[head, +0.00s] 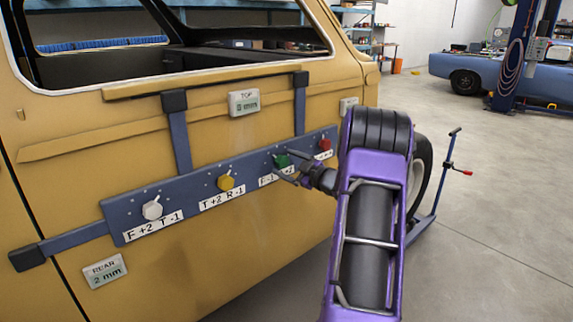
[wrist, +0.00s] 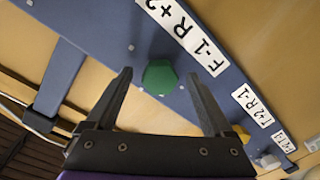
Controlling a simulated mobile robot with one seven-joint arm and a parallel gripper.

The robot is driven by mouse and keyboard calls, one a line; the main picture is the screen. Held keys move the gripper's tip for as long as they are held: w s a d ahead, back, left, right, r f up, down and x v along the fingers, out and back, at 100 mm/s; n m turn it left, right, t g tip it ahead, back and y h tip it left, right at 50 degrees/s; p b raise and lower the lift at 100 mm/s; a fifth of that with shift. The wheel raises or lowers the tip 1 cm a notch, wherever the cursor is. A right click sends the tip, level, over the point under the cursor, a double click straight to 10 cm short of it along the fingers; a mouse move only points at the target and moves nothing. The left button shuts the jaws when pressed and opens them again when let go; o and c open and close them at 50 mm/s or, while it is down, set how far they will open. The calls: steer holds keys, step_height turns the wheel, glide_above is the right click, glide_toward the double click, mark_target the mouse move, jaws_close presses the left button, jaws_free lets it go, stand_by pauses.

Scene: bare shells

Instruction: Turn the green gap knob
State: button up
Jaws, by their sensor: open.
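The green gap knob (head: 281,160) sits on a blue bar fixed across a tan car door. My gripper (head: 285,163) is at it in the head view, coming from the right. In the wrist view the green knob (wrist: 159,78) is six-sided and lies between the two fingertips of my gripper (wrist: 160,75). The fingers are open, with a visible gap on each side of the knob. The label beside it (wrist: 188,32) reads F-1 R+2 in the wrist view; in the head view my gripper partly covers it.
The bar (head: 190,202) also carries a white knob (head: 152,210), a yellow knob (head: 226,183) and a red knob (head: 324,145). A TOP display (head: 244,102) and a REAR display (head: 105,272) reading 2 mm are on the door. Open floor (head: 490,200) lies to the right.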

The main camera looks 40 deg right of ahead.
steer(key=s+d+p, duration=0.1)
steer(key=s+d, duration=0.1)
steer(key=s, duration=1.5)
steer(key=shift+r, duration=0.35)
